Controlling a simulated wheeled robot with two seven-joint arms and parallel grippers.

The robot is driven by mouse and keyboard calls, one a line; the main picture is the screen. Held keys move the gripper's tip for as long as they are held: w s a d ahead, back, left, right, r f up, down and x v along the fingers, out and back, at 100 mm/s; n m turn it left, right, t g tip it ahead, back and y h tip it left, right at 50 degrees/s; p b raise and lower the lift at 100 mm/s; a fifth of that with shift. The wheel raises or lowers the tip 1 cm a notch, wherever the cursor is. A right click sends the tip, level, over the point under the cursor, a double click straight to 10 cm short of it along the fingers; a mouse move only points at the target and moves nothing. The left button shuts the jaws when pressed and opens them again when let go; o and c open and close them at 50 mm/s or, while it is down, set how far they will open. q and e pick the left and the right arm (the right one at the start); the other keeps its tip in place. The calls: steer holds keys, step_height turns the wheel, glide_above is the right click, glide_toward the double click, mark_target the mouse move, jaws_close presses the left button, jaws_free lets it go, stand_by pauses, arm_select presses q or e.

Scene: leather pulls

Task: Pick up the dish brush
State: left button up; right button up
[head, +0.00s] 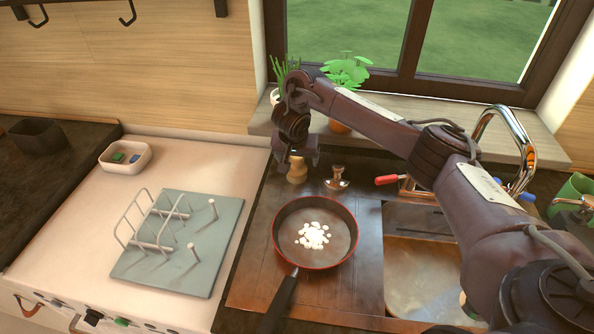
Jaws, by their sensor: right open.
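My right gripper (297,157) is at the end of the arm that comes in from the right. It points down behind the frying pan, open, with its fingertips just over a small light wooden piece (297,171). I cannot tell whether the two touch. A short knob-handled piece with a wide, shiny base (337,180) stands just to the right. Either could be the dish brush; their details are too small to be sure. My left gripper is not in view.
A frying pan (283,243) with white bits stands in front, its handle toward me. The sink (420,272) and tap (522,150) are at right, partly behind my arm. A drying rack (208,268) is at left. Plants (346,72) stand on the sill behind.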

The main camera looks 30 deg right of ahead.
mark_target(297, 163)
steer(key=x, duration=0.2)
steer(key=shift+w+f, duration=0.1)
steer(key=shift+f, duration=0.25)
steer(key=shift+w+d+f+p, duration=0.1)
steer(key=shift+w+f+p, duration=0.15)
steer(key=shift+f, duration=0.25)
steer(key=c, duration=1.1)
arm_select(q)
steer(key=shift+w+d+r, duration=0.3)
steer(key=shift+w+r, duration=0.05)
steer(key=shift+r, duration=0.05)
arm_select(e)
steer(key=shift+r, duration=0.1)
